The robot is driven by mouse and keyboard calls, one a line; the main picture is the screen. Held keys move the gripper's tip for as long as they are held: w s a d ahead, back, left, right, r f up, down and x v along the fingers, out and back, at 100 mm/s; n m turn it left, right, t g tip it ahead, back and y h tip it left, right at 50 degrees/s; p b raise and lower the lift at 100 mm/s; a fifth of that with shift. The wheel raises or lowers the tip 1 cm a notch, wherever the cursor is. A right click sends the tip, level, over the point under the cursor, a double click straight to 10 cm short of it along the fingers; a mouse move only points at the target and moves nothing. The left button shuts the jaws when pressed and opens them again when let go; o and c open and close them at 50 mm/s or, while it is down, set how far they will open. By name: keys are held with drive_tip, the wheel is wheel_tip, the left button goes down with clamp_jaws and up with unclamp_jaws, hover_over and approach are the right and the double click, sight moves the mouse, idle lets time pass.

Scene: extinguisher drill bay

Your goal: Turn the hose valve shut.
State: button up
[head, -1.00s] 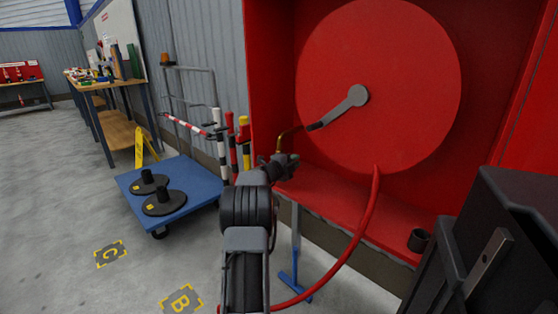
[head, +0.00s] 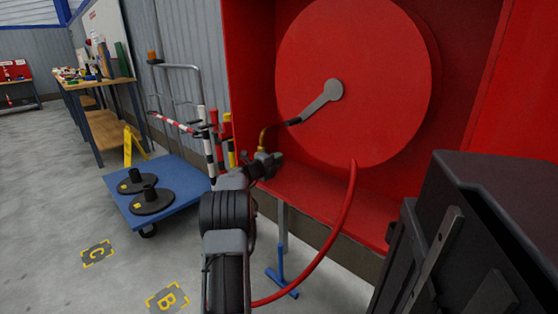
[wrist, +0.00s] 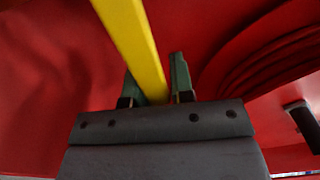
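The hose valve shows as a thin brass-yellow piece (head: 264,138) at the left of the red cabinet, below the reel's grey crank. My gripper (head: 268,158) is right at it, in front of the cabinet's left side. In the wrist view a straight yellow bar (wrist: 130,35), apparently the valve's lever, runs down between the two greenish fingertips of my gripper (wrist: 154,80). The left finger is close against the bar; a narrow gap shows on the right. Firm contact is not visible. The valve body is mostly hidden by the gripper.
The red hose reel (head: 355,80) fills the cabinet, with its red hose (head: 340,225) hanging to the floor right of my arm. A black case (head: 470,230) stands close on the right. A blue trolley (head: 175,185) and striped posts (head: 207,145) stand left.

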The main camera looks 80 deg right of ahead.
drive_tip(key=shift+o, duration=0.6)
drive_tip(key=shift+s, duration=0.2)
drive_tip(key=shift+o, duration=1.3)
drive_tip(key=shift+w, duration=0.35)
drive_tip(key=shift+w+a, duration=0.1)
drive_tip(key=shift+a, duration=0.05)
drive_tip(key=p+v, duration=0.3)
drive_tip(key=v, duration=1)
drive_tip(key=shift+a, duration=0.35)
